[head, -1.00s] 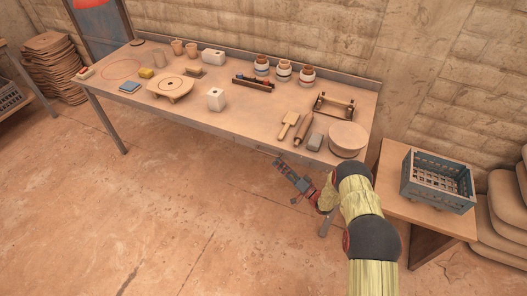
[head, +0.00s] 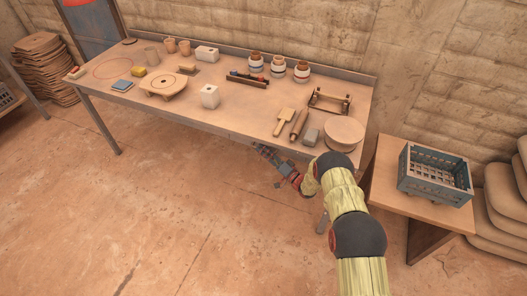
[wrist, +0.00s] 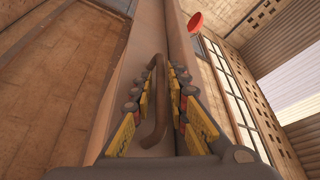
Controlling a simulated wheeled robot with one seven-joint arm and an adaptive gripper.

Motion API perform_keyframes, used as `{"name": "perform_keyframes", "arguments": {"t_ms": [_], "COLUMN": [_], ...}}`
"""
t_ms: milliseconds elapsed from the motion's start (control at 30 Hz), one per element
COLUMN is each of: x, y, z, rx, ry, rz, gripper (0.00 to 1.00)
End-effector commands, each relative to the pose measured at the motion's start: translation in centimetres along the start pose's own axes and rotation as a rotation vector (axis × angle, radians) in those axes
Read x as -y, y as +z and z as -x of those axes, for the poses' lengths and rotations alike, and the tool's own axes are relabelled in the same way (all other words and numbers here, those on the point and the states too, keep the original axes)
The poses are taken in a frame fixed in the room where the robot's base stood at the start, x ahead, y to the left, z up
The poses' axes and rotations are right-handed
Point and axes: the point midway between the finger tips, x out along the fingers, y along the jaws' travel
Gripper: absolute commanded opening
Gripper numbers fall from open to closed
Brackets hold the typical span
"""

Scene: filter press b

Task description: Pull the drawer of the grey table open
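The grey table (head: 165,108) stands along the wall, with a metal front edge. In the wrist view its grey front face (wrist: 143,45) runs up the picture, with a brown bar handle (wrist: 159,110) on it. My gripper (head: 260,148) is at the table's front edge, right of its middle. In the wrist view my gripper (wrist: 162,85) is open, with one finger on each side of the handle. The fingers do not look closed on it. The drawer's outline is not clear in the head view, and I see no open gap.
A small side table with a blue-grey crate (head: 435,175) stands to the right. The floor in front is clear.

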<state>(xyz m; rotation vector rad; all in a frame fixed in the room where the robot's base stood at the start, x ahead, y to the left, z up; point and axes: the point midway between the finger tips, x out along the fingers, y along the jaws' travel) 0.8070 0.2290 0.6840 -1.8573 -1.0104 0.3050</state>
Motion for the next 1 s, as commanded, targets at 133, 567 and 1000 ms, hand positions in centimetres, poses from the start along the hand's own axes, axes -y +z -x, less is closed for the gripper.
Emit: {"name": "perform_keyframes", "arguments": {"t_ms": [133,567,1000], "x": [0.00,-0.03,-0.07], "y": [-0.01,0.00,0.02], "z": [0.02,0.06,0.09], "rx": [0.000,0.000,0.000], "ry": [0.000,0.001,0.002], "rz": [0.000,0.000,0.000], "gripper": [0.11,0.00,0.00]}}
